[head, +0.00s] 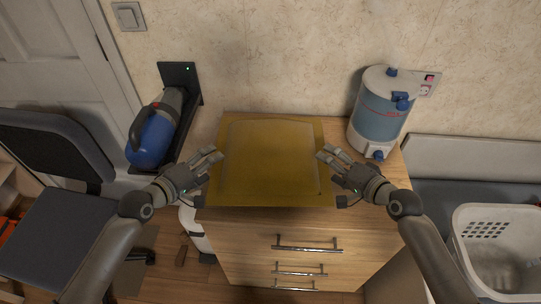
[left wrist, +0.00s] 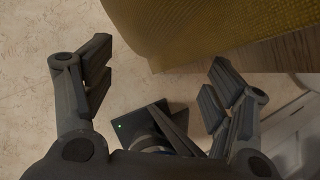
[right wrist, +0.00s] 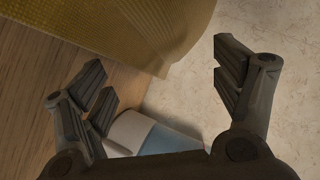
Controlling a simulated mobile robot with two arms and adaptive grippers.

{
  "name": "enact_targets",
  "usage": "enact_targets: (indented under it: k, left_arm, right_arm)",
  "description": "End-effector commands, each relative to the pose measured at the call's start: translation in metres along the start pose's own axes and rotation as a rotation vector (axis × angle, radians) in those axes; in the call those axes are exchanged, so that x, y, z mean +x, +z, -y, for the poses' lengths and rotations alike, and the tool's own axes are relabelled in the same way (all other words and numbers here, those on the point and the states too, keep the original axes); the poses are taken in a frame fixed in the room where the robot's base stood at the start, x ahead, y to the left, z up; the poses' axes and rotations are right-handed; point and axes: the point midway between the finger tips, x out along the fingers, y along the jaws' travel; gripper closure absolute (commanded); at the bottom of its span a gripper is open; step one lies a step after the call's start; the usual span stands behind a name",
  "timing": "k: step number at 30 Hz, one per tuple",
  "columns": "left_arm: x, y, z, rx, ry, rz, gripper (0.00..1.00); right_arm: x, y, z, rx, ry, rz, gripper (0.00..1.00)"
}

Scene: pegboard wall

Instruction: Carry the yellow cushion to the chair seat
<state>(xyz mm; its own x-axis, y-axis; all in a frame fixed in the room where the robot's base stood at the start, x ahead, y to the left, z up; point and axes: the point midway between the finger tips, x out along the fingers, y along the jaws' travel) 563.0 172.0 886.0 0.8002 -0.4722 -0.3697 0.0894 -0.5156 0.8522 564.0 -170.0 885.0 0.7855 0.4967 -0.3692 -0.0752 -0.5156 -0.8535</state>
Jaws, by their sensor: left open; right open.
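The yellow cushion (head: 270,155) lies flat on top of a wooden drawer cabinet (head: 255,240) against the wall. Its edge also shows in the left wrist view (left wrist: 200,25) and the right wrist view (right wrist: 130,25). My left gripper (head: 214,160) is open at the cushion's left edge, with nothing between its fingers. My right gripper (head: 325,155) is open at the cushion's right edge, also empty. Whether any finger touches the cushion cannot be told. The chair seat (head: 65,240) is dark grey-blue, at the lower left, with its backrest (head: 45,150) behind it.
A blue handheld vacuum (head: 153,138) hangs in a dark wall mount left of the cabinet. A blue-grey water tank (head: 380,110) stands at the cabinet's back right corner. A white basket (head: 500,250) is at the right. A door (head: 45,50) is behind the chair.

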Motion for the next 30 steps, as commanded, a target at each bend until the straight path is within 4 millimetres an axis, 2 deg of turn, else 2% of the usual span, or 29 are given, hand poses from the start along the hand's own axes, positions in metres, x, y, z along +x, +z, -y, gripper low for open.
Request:
enact_targets:
  k: [3, 7, 20, 30]
  left_arm:
    - [0.017, 0.000, -0.001, -0.001, 0.001, 0.000, 0.22]
    - [0.029, 0.000, 0.000, 0.000, 0.000, 0.001, 0.22]
    - [0.034, 0.000, 0.000, 0.001, 0.000, 0.001, 0.23]
    - [0.034, 0.001, 0.000, 0.001, 0.000, 0.001, 0.67]
  right_arm:
    - [0.018, 0.000, 0.001, 0.000, -0.001, 0.000, 0.15]
    - [0.029, 0.000, 0.001, 0.000, -0.001, -0.001, 0.15]
    - [0.034, 0.000, 0.000, -0.002, 0.000, 0.000, 0.16]
    - [0.034, 0.000, 0.000, -0.001, 0.000, 0.000, 0.60]
